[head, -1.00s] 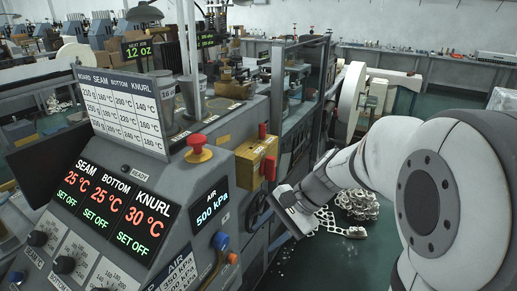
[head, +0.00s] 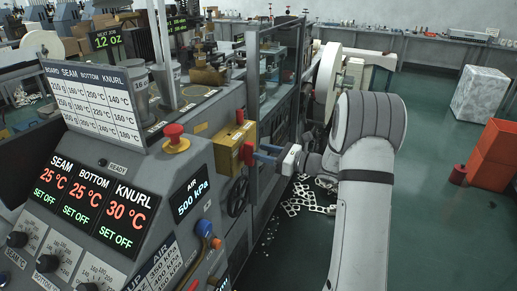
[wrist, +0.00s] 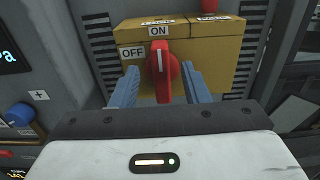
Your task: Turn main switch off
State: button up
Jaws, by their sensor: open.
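The main switch is a red rotary handle (wrist: 162,75) on the face of a yellow box (wrist: 215,55). Its white mark stands upright, in line with the ON label (wrist: 159,30); the OFF label (wrist: 132,52) is to its left. In the head view the yellow box (head: 228,143) sits on the right side of the machine, with the red handle (head: 247,153) partly hidden. My gripper (wrist: 160,84) is open, with one blue finger on each side of the handle. Gaps show beside it, and I see no clear contact. In the head view my gripper (head: 262,153) reaches the box from the right.
A red emergency button (head: 175,136) stands on the console top, left of the box. A black handwheel (head: 238,196) and blue and orange fittings (head: 207,230) are below. Scrap sheet (head: 305,197) lies on the floor. The green floor at right is open before orange crates (head: 495,155).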

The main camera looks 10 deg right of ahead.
aim_at(254, 150)
jog(key=shift+x, duration=1.75)
